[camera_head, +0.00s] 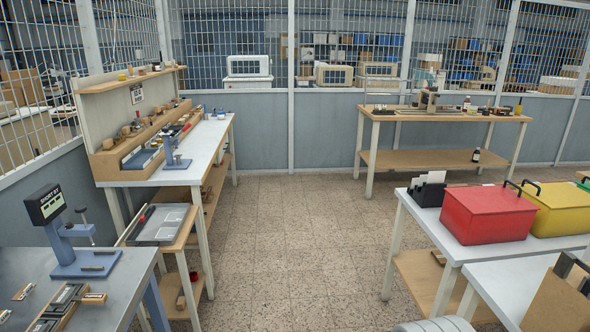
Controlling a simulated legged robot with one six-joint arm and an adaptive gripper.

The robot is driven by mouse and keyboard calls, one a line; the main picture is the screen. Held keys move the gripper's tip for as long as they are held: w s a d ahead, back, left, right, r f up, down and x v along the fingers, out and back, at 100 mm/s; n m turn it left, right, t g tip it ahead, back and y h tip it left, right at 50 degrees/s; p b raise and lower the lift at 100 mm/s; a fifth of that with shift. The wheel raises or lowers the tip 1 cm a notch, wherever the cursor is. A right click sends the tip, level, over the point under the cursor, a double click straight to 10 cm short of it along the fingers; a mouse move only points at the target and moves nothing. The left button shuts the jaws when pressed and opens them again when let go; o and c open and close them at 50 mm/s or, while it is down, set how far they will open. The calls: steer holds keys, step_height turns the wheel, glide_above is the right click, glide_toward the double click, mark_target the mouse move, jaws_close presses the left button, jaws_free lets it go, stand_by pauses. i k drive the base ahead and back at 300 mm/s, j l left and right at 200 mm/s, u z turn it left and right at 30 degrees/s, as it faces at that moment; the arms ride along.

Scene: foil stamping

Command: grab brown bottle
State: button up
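A small dark bottle with a white label (476,155) stands upright on the lower wooden shelf of the back right table. It looks dark brown or black; at this size I cannot tell which. Another small dark bottle with a reddish part (467,102) stands on that table's top. My gripper is not in view, so its state and its distance from the bottles do not show.
The back right table (440,114) stands against the mesh wall. Tiled floor (290,235) lies open between the left benches and the right tables. A red box (487,216) and yellow box (560,208) sit on the near right table. A long workbench (205,150) runs along the left.

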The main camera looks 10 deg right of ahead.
mark_target(466, 102)
steer(key=i+j, duration=0.1)
steer(key=i, duration=1.35)
steer(key=i+l+z, duration=0.15)
steer(key=i, duration=1.3)
steer(key=i+j+z, duration=0.15)
steer(key=i, duration=1.3)
steer(key=i+l+z, duration=0.1)
steer(key=i+z, duration=0.4)
steer(key=i, duration=0.25)
steer(key=i+j+z, duration=0.2)
steer(key=i+z, duration=0.3)
steer(key=i, duration=0.25)
steer(key=i+l+z, duration=0.1)
steer(key=i+z, duration=0.25)
steer(key=i, duration=0.55)
steer(key=i+j+z, duration=0.2)
steer(key=i+z, duration=0.2)
steer(key=i, duration=1.4)
steer(key=k+u, duration=0.25)
steer(key=k+j+u, duration=0.1)
steer(key=k+u, duration=0.15)
steer(key=i+l+u, duration=0.15)
steer(key=u, duration=0.2)
steer(key=i+l+u, duration=0.1)
steer(key=l+u, duration=0.25)
steer(key=i+l+u, duration=0.1)
steer(key=u, duration=0.25)
